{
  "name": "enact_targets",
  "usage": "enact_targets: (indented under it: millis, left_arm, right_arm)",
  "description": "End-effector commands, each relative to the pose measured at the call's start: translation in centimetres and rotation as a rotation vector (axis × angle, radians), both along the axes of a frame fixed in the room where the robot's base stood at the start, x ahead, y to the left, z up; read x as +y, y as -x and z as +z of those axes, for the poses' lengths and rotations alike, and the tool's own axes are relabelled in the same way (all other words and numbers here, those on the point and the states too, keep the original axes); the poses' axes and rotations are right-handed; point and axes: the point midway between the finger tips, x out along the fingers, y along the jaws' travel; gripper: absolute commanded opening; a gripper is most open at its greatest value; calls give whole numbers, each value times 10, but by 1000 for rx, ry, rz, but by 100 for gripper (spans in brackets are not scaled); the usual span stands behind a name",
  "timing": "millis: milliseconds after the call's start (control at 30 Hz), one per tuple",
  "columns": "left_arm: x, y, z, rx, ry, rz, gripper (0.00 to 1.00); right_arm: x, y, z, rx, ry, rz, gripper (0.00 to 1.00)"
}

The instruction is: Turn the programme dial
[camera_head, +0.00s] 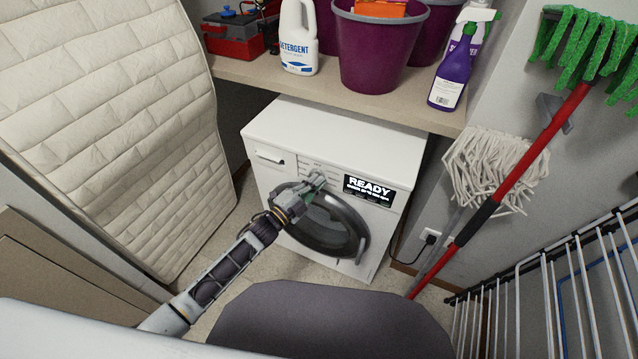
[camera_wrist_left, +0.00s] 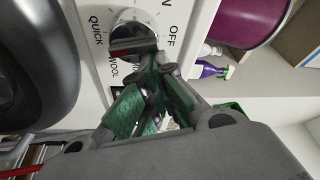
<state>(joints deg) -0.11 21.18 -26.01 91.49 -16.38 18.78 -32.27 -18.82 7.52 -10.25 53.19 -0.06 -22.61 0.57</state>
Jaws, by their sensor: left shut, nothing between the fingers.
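The programme dial (camera_wrist_left: 127,20) is a round light-grey knob on the white washing machine's front panel. The wrist view shows the words QUICK, WOOL and OFF around it. A red mark on the dial's dark bar lies on the side towards QUICK and WOOL. My left gripper (camera_head: 317,183) reaches the panel beside the display. In the wrist view its green-padded fingers (camera_wrist_left: 150,70) are shut and empty, with the tips at the dial's edge, partly over it. I cannot tell whether they touch it. My right gripper is not in view.
The washing machine (camera_head: 335,135) stands under a shelf (camera_head: 395,103) with detergent, buckets and a spray bottle. Its display (camera_head: 369,190) reads READY. A folded mattress (camera_head: 120,120) leans at left. A broom (camera_head: 510,190), mop and wire rack (camera_head: 560,285) crowd the right side.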

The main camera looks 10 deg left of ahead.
Motion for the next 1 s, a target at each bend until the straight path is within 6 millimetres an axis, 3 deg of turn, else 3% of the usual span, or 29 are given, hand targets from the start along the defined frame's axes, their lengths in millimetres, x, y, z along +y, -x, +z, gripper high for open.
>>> enact_targets:
  millis: [667,1000]
  left_arm:
    - [7,-1,2,40,123,1,0]
    - [12,-3,4,95,294,2,0]
  right_arm:
    - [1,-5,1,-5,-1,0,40]
    - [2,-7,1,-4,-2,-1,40]
